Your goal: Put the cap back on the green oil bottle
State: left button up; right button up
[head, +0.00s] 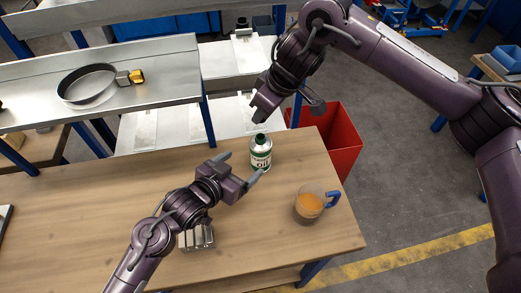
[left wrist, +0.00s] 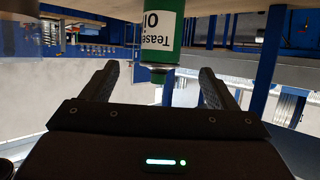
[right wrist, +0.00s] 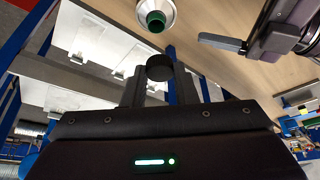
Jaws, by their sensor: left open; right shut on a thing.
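The green and white oil bottle (head: 260,158) stands upright on the wooden table, and its neck looks green. It also shows in the left wrist view (left wrist: 162,35), in line with the gap between the fingers. My left gripper (head: 239,168) is open beside the bottle, its fingers pointing towards it; I cannot tell whether they touch it. My right gripper (head: 262,110) is above the bottle, shut on a dark round cap (right wrist: 160,67). In the right wrist view the bottle's open-looking green neck (right wrist: 155,20) lies beyond the cap, apart from it.
A glass mug of orange drink (head: 309,204) with a blue handle stands right of the bottle. A grey metal object (head: 196,238) lies behind my left forearm. A red bin (head: 340,140) stands beyond the table's edge. The table's left part (head: 70,215) is mostly clear.

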jog(key=shift+w+f, duration=0.15)
jog(key=shift+w, duration=0.05)
pick_arm(q)
jog(key=shift+x, duration=0.8)
jog(key=x, duration=1)
jog(key=shift+w+d+f, duration=0.1)
jog(key=shift+w+f, duration=0.05)
jog(key=shift+w, duration=0.2)
jog(key=shift+c, duration=0.3)
jog(key=c, duration=1.4)
pick_arm(e)
send_over(259, 136)
jog(key=d, duration=0.1)
jog(key=shift+s+d+f, duration=0.1)
jog(key=shift+s+f, duration=0.1)
jog(key=shift+f, duration=1.05)
jog(key=shift+s+f, duration=0.15)
jog(key=shift+f, duration=1.05)
jog(key=shift+f, duration=0.9)
jog(key=shift+f, duration=0.25)
